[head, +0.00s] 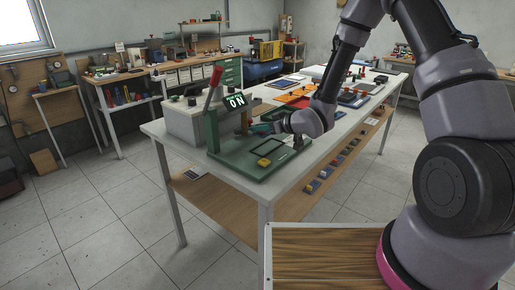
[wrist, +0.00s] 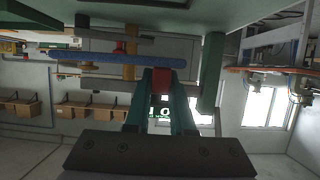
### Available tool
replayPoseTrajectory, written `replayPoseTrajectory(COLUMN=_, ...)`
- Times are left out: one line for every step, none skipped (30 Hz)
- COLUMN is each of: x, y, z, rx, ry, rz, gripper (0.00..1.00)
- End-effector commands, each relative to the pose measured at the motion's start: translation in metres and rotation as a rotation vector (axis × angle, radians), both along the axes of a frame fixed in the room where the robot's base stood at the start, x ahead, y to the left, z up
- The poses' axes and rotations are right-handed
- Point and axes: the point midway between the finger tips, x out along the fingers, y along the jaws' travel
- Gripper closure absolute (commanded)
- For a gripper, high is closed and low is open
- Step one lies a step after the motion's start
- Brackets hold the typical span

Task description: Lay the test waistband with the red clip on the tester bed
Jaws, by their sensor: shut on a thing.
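The tester stands on the near end of the long table, with a green bed (head: 240,168), a yellow pad (head: 263,162) on it, a red-knobbed lever (head: 214,90) and a lit display (head: 236,101). My gripper (head: 262,128) is over the bed's far right side. In the wrist view, which looks upside down, my gripper (wrist: 161,90) is shut on the red clip (wrist: 161,82). A long blue band (wrist: 105,60), apparently the test waistband, runs sideways at the clip. I cannot tell whether it touches the bed. The band is not clear in the head view.
Orange and dark trays (head: 296,98) lie further back on the table. Small coloured parts (head: 325,172) line the lower shelf (head: 215,205). A wooden-topped surface (head: 325,250) is in front at the bottom. The floor on the left is clear.

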Motion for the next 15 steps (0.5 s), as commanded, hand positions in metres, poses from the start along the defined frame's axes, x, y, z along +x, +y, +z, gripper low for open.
replayPoseTrajectory(x=-0.001, y=0.001, z=-0.010, rx=0.000, ry=0.005, rz=0.001, gripper=1.00)
replayPoseTrajectory(x=-0.001, y=0.001, z=-0.014, rx=0.000, ry=0.003, rz=0.001, gripper=1.00)
replayPoseTrajectory(x=-0.001, y=0.001, z=-0.019, rx=0.000, ry=0.003, rz=0.000, gripper=1.00)
replayPoseTrajectory(x=0.000, y=0.000, z=-0.022, rx=0.000, ry=0.002, rz=0.001, gripper=1.00)
replayPoseTrajectory(x=0.000, y=0.000, z=-0.023, rx=0.000, ry=0.001, rz=0.000, gripper=1.00)
replayPoseTrajectory(x=0.000, y=0.000, z=-0.026, rx=0.000, ry=0.000, rz=0.000, gripper=1.00)
replayPoseTrajectory(x=0.000, y=0.000, z=-0.030, rx=0.000, ry=0.000, rz=0.000, gripper=1.00)
replayPoseTrajectory(x=0.000, y=0.000, z=-0.034, rx=-0.001, ry=0.001, rz=0.000, gripper=1.00)
replayPoseTrajectory(x=0.000, y=0.000, z=-0.040, rx=-0.001, ry=0.002, rz=0.001, gripper=1.00)
replayPoseTrajectory(x=-0.001, y=0.000, z=-0.045, rx=-0.001, ry=0.002, rz=0.002, gripper=1.00)
replayPoseTrajectory(x=-0.001, y=0.001, z=-0.050, rx=0.000, ry=0.001, rz=0.002, gripper=1.00)
replayPoseTrajectory(x=-0.001, y=0.001, z=-0.056, rx=-0.001, ry=0.003, rz=0.001, gripper=1.00)
replayPoseTrajectory(x=-0.001, y=0.001, z=-0.059, rx=-0.001, ry=0.002, rz=0.002, gripper=1.00)
replayPoseTrajectory(x=-0.001, y=0.001, z=-0.062, rx=-0.001, ry=0.001, rz=0.001, gripper=1.00)
replayPoseTrajectory(x=0.000, y=0.001, z=-0.065, rx=0.000, ry=0.000, rz=0.001, gripper=1.00)
